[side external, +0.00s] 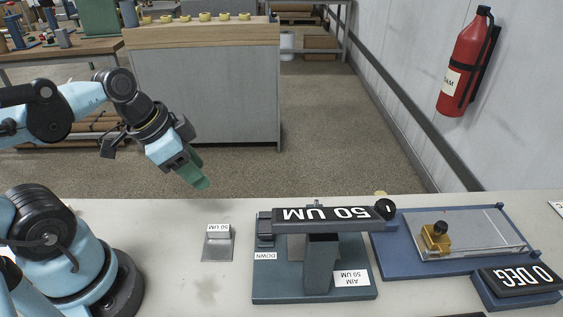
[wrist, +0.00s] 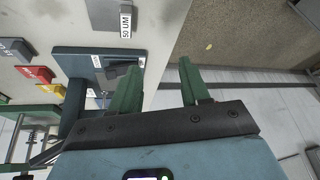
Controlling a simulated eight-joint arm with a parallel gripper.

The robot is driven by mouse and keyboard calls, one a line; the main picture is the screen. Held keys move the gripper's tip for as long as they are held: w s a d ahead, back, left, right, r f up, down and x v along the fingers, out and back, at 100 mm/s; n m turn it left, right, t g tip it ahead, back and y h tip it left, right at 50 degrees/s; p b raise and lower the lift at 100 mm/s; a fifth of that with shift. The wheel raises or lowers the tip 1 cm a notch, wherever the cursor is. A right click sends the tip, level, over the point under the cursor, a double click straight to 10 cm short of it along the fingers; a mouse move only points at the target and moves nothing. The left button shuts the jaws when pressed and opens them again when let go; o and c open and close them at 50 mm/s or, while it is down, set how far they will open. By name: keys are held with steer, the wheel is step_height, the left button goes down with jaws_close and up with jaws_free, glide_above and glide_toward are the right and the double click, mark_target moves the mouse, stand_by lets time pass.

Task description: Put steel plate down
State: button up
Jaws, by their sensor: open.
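A small grey metal plate (side external: 217,249), which looks like the steel plate, lies flat on the pale table. A block labelled "50 UM" (side external: 218,231) is at its far end. The label also shows at the top of the wrist view (wrist: 125,22). My gripper (side external: 199,178) is up and to the left of the plate, over the table's far edge, with its green fingers angled down. In the wrist view my gripper (wrist: 158,80) has its two green fingers apart, with nothing between them.
A dark blue stand (side external: 315,290) with a "50 UM" bar and black knob stands right of the plate. A blue tray (side external: 405,250) with a brass block (side external: 435,238) is further right. In the wrist view, coloured blocks (wrist: 38,73) lie left.

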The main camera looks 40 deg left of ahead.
steer(key=shift+w+d+r+n+t+y, duration=0.1)
steer(key=shift+w+r+n+t+y, duration=0.3)
steer(key=shift+w+n, duration=0.45)
steer(key=shift+w+d+r+n+t+y, duration=0.15)
steer(key=shift+w+n+t, duration=0.3)
steer(key=shift+w+n, duration=0.35)
steer(key=shift+w+d+r+n+t+y, duration=0.15)
steer(key=shift+w+r+n+t, duration=0.25)
steer(key=shift+w+n, duration=0.4)
steer(key=shift+f, duration=0.1)
